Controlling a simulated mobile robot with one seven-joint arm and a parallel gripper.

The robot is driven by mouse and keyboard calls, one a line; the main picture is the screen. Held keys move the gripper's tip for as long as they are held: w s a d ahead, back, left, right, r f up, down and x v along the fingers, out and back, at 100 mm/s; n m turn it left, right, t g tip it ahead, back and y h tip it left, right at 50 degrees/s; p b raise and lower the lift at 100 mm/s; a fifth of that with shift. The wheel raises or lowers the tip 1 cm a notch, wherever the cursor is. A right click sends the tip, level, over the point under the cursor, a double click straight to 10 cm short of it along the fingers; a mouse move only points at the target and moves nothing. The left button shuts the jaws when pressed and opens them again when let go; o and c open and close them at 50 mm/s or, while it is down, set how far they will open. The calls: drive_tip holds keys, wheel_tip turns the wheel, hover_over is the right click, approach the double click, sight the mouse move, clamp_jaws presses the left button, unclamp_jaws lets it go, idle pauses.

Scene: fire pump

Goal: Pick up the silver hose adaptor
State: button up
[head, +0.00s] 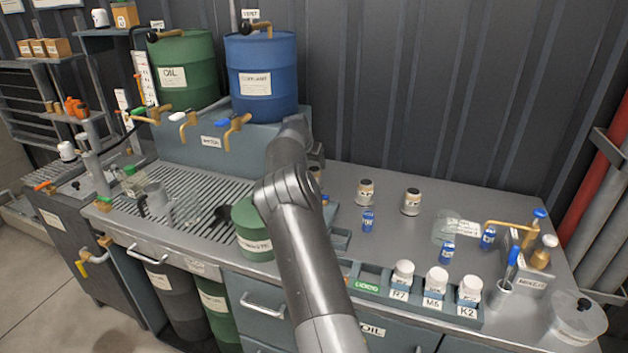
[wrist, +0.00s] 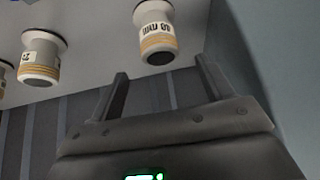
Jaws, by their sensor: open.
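In the wrist view, a pale adaptor with tan bands and a dark open end (wrist: 157,32) is just past my open fingers, marked "40 mm" upside down. A similar pale adaptor (wrist: 40,58) is farther left, and part of another shows at the left edge. Two such adaptors stand upright on the bench in the head view, one near the middle (head: 366,192) and one right of it (head: 411,201). I cannot tell by colour which one is silver. My gripper (wrist: 162,67) is open and empty, apart from the nearest adaptor. My arm hides it in the head view.
A labelled rack (head: 415,292) with white-capped bottles lies along the front edge. A green drum (head: 180,70) and a blue drum (head: 262,75) stand behind my arm.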

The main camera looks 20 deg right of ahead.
sight(313, 169)
drive_tip(key=shift+x, duration=3.65)
drive_tip(key=shift+r, duration=0.1)
drive_tip(key=c, duration=1.2)
drive_tip(key=shift+c, duration=0.3)
drive_tip(key=shift+r, duration=0.1)
